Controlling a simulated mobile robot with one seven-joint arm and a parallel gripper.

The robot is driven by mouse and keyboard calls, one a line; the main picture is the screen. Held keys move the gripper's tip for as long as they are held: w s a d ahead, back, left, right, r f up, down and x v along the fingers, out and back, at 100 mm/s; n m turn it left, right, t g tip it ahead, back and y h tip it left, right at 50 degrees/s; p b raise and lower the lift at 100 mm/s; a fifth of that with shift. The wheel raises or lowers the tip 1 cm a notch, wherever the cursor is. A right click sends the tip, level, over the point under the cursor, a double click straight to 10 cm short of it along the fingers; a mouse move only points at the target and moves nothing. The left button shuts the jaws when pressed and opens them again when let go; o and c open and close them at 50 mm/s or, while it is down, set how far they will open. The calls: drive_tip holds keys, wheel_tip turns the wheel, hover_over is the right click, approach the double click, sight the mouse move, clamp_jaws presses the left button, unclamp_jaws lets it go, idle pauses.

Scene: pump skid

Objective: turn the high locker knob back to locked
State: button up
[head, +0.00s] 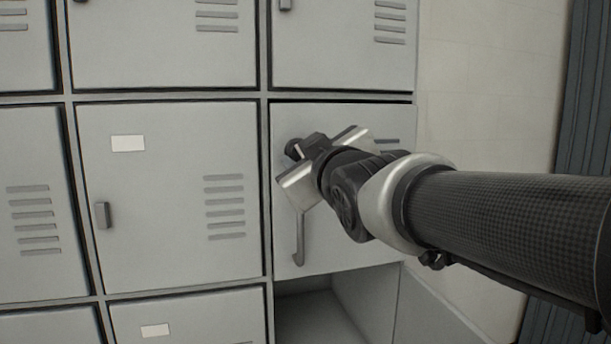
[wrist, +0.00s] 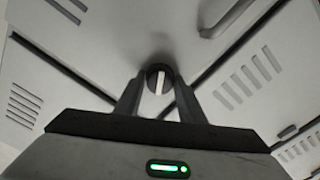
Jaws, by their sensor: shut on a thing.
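The high locker knob (wrist: 152,74) is round and dark with a white pointer bar, seen between my fingers in the wrist view. Its bar runs almost straight up and down in that view, which is itself tilted against the door. In the head view my gripper (head: 304,150) reaches from the right to the upper left of a grey locker door (head: 345,240) and is shut on the knob. My gripper (wrist: 158,82) has one finger on each side of the knob in the wrist view. The knob is mostly hidden by the fingers in the head view.
A hooked metal handle (head: 298,240) hangs on the same door below my gripper. The compartment below (head: 315,315) stands open and looks empty, its door (head: 430,310) swung out to the right. Other closed lockers (head: 170,200) lie left and above. A pale wall (head: 485,90) is at right.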

drive_tip(key=n+b, duration=0.3)
drive_tip(key=n, duration=0.2)
drive_tip(key=shift+f+n, duration=0.1)
drive_tip(key=shift+n, duration=0.2)
drive_tip(key=n+b, duration=0.1)
drive_tip(key=n, duration=0.4)
drive_tip(key=shift+n+b, duration=0.3)
drive_tip(key=shift+n, duration=0.1)
drive_tip(key=o, duration=1)
drive_tip(key=shift+o, duration=0.2)
drive_tip(key=p+v, duration=0.2)
drive_tip(key=v, duration=1.5)
drive_tip(key=shift+s, duration=0.2)
